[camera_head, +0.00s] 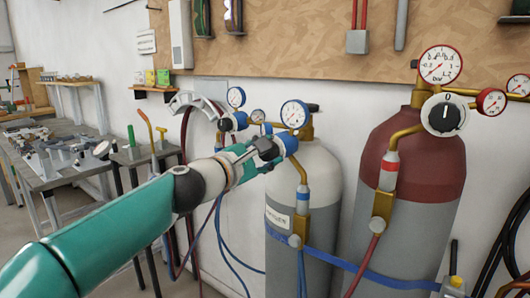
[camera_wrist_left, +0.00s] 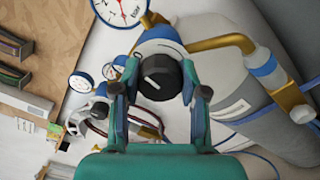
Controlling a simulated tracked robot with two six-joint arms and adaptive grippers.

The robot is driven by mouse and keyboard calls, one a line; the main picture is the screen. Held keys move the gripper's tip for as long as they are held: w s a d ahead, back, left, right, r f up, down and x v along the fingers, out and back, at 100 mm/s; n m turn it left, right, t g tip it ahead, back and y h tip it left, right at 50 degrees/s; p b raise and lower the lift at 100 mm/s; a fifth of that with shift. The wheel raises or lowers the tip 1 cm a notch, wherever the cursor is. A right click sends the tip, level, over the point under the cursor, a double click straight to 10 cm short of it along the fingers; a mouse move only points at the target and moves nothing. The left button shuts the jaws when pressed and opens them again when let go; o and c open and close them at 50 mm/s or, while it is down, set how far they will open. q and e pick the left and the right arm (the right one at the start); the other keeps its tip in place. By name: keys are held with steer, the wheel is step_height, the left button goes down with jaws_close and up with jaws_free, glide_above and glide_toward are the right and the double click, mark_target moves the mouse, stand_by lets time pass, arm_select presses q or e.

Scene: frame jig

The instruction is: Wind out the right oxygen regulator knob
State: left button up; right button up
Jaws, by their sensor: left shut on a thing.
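The right oxygen regulator is the blue-bodied one on the white-topped grey cylinder (camera_head: 312,180), with a round gauge (camera_head: 294,114) above it. Its black knob (camera_wrist_left: 160,77), with a white pointer mark, shows in the left wrist view. My left gripper (camera_head: 272,150) reaches it from the left, and in the left wrist view its two fingers (camera_wrist_left: 161,90) are on either side of the knob, shut on it. In the head view the fingers mostly hide the knob. My right gripper is in neither view.
A maroon-topped cylinder (camera_head: 415,160) with a black-and-white knob (camera_head: 445,115) stands to the right. Another blue regulator with a gauge (camera_head: 236,97) is further left. Blue hoses hang below my left arm. A workbench (camera_head: 70,165) stands at the left.

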arm_select(q)
steer(key=shift+w+a+f, duration=0.15)
steer(key=shift+a+f, duration=0.05)
steer(key=shift+f, duration=0.05)
steer(key=o, duration=1.1)
steer(key=shift+o, duration=0.2)
steer(key=shift+d, duration=0.1)
steer(key=shift+r, duration=0.1)
steer(key=v, duration=1.2)
